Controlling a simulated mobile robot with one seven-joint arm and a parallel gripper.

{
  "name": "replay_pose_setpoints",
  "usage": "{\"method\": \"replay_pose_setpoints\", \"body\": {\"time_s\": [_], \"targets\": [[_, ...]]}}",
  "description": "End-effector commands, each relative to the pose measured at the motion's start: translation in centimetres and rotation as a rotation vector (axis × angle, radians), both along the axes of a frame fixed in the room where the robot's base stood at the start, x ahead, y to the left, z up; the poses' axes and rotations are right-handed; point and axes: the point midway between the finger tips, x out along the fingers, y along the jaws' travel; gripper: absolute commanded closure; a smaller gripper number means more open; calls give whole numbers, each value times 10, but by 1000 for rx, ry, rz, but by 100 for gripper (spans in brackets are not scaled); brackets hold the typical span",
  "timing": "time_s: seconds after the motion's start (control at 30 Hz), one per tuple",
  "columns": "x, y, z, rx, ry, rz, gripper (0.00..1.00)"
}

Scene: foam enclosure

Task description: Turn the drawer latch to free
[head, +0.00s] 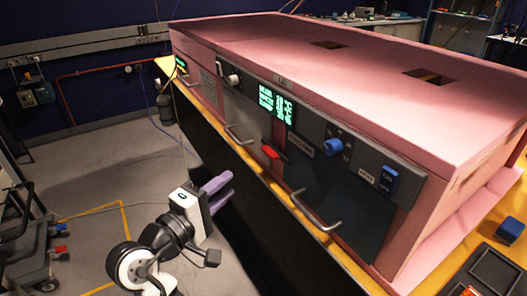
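A pink foam enclosure (330,50) has a dark front with several drawers and controls. A small red latch-like piece (270,152) sits on the front below the green display, near a label. A round blue knob (333,146) sits farther right on a dark panel. I cannot tell for sure which one is the drawer latch, nor read its setting. My gripper (226,188) is left of and in front of the enclosure, apart from both pieces. Its two purple-grey fingers point toward the front. Their gap is not clear, and no held thing shows.
Metal bar handles (315,213) stick out from the front. A green-lit display (276,102) and a blue rocker switch (388,179) are on it. A yellow ledge (262,189) runs below. Black trays (494,270) lie at right. Floor is open behind my arm; a cart (40,240) stands left.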

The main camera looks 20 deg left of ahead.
Motion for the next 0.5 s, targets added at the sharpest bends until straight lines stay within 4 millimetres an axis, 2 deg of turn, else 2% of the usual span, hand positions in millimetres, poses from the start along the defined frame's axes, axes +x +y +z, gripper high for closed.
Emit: {"method": "replay_pose_setpoints", "body": {"time_s": [0.13,0.23,0.5], "targets": [[6,-6,-2,-10,12,-21,67],[19,-9,-2,-10,13,-22,67],[75,-25,0,-9,12,-22,67]]}}
